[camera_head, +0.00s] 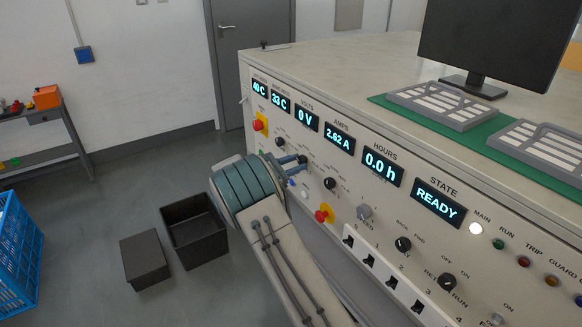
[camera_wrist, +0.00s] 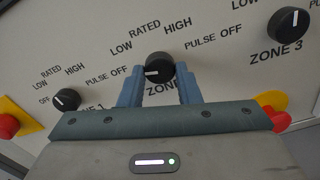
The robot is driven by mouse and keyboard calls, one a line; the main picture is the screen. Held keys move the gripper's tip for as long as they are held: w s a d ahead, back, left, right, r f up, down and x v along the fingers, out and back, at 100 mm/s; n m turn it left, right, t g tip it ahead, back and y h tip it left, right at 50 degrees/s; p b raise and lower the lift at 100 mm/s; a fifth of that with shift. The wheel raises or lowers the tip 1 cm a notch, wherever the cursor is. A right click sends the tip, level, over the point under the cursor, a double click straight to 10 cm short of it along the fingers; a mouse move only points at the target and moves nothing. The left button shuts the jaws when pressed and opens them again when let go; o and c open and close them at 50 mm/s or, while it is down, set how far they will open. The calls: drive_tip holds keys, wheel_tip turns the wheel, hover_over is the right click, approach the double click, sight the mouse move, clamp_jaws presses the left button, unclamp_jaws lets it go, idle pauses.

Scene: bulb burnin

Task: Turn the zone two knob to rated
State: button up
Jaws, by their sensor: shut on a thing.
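The zone two knob (camera_wrist: 159,66) is a black round knob in the middle of the wrist view. Its white mark sits on its left side, pointing toward the OFF label (camera_wrist: 120,71). The RATED label (camera_wrist: 145,28) is above the knob, slightly left, between LOW and HIGH. My gripper (camera_wrist: 159,84) is shut on the knob, one blue-grey finger on each side. In the head view my gripper (camera_head: 291,169) reaches the sloping panel from the left, and its fingers mostly hide the knob.
The zone one knob (camera_wrist: 67,99) is at left and the zone three knob (camera_wrist: 288,23) at upper right. Red buttons on yellow plates (camera_head: 260,125) (camera_head: 323,215) flank the knob row. The state display (camera_head: 438,203) reads READY. Dark bins (camera_head: 194,231) stand on the floor.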

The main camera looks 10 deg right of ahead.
drive_tip(key=m+b, duration=0.5)
drive_tip(key=b, duration=0.1)
drive_tip(key=m+b, duration=0.5)
drive_tip(key=b, duration=0.1)
drive_tip(key=m+b, duration=0.5)
drive_tip(key=b, duration=0.1)
drive_tip(key=shift+d+f+g, duration=0.1)
drive_tip(key=shift+d+g, duration=0.2)
drive_tip(key=shift+d, duration=0.05)
drive_tip(key=shift+b, duration=0.35)
drive_tip(key=o, duration=1)
drive_tip(key=shift+d+r, duration=0.2)
drive_tip(key=shift+a, duration=0.6)
drive_tip(key=p+v, duration=0.2)
drive_tip(key=v, duration=1.1)
drive_tip(key=shift+s+f, duration=0.1)
drive_tip(key=shift+s, duration=0.1)
